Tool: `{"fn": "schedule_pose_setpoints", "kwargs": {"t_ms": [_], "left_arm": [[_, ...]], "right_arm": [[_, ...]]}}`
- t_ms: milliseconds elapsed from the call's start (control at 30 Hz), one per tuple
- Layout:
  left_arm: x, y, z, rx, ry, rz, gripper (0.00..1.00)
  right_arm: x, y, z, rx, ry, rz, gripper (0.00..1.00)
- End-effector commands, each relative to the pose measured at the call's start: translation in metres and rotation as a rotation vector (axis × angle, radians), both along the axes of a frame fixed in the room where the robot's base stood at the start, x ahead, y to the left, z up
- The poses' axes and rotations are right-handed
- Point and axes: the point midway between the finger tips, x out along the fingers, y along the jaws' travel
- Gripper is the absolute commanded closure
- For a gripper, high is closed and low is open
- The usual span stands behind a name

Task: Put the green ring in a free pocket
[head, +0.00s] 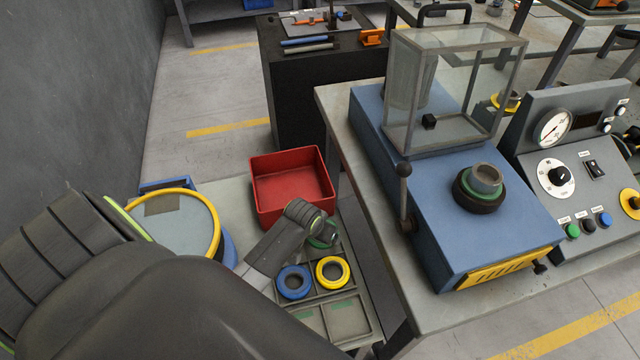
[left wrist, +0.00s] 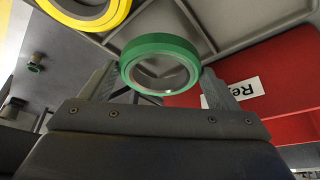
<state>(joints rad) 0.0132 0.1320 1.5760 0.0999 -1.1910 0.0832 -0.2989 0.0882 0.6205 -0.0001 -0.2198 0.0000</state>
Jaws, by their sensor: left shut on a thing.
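My left gripper (head: 318,232) is shut on the green ring (head: 326,240) near the back end of the grey pocket tray (head: 372,326). In the left wrist view the green ring (left wrist: 160,50) sits between the two fingers (left wrist: 160,88), with the tray's dividers behind it. I cannot tell whether the ring touches the tray. A blue ring (head: 294,283) and a yellow ring (head: 332,273) lie in side-by-side pockets of the tray. The front pockets nearer me look empty. The back pockets are partly hidden by my gripper. My right gripper is not in view.
A red bin (head: 290,180) stands just behind the tray; its labelled wall shows close in the left wrist view (left wrist: 285,85). A round yellow-rimmed container (head: 185,222) stands to the left. The workbench with the blue press (head: 500,240) and its lever (head: 404,195) rises to the right.

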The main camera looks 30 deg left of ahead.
Motion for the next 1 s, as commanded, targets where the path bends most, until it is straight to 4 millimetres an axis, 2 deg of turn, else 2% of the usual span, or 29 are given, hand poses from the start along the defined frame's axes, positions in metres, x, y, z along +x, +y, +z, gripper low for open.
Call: {"fn": "schedule_pose_setpoints", "kwargs": {"t_ms": [100, 200, 567, 600, 700, 733, 1000], "left_arm": [[0.0, 0.0, -0.018, -0.001, 0.002, 0.001, 0.48], [0.0, -0.001, -0.025, -0.001, 0.0, 0.0, 0.48], [0.0, -0.001, -0.028, -0.001, 0.0, 0.0, 0.48], [0.0, -0.001, -0.029, -0.001, 0.001, 0.0, 0.16], [0.0, -0.001, -0.028, -0.001, 0.001, 0.0, 0.03], [0.0, -0.001, -0.028, -0.001, 0.001, 0.0, 0.0], [-0.001, -0.001, -0.022, -0.001, -0.001, 0.0, 0.0]], "right_arm": [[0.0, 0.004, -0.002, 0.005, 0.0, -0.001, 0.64], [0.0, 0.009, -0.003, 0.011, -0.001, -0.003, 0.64], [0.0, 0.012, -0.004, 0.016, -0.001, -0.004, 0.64], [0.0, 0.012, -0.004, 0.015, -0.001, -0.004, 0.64], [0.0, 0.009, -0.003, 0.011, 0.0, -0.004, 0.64], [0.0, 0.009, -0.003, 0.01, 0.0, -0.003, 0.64], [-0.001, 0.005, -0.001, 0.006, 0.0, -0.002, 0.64]]}}
